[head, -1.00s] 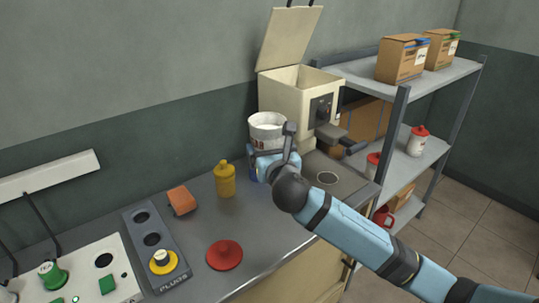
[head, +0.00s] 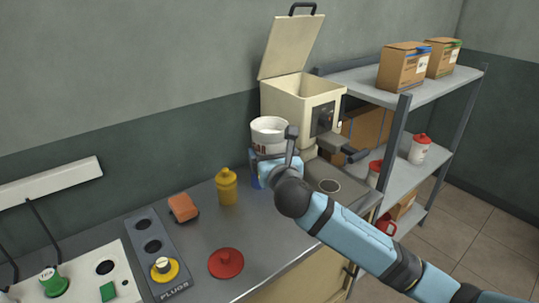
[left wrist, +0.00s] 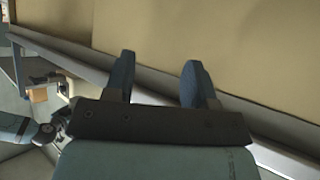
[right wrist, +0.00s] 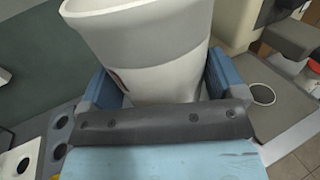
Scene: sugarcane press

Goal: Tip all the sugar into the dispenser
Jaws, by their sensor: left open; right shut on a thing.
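The white tub (head: 270,131) stands upright at the back of the counter, just left of the dispenser. My right gripper (head: 268,160) is shut on the tub. The right wrist view shows the tub (right wrist: 150,50) between its two blue fingers; I cannot tell what is inside. The cream dispenser (head: 286,102) has its hinged lid (head: 291,45) raised, so its square top is open. My left gripper (left wrist: 160,78) shows only in the left wrist view, open and empty, near a tan panel.
A grey plug rack (head: 165,285) is at front left. Shelves (head: 445,85) with boxes and bottles stand at right.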

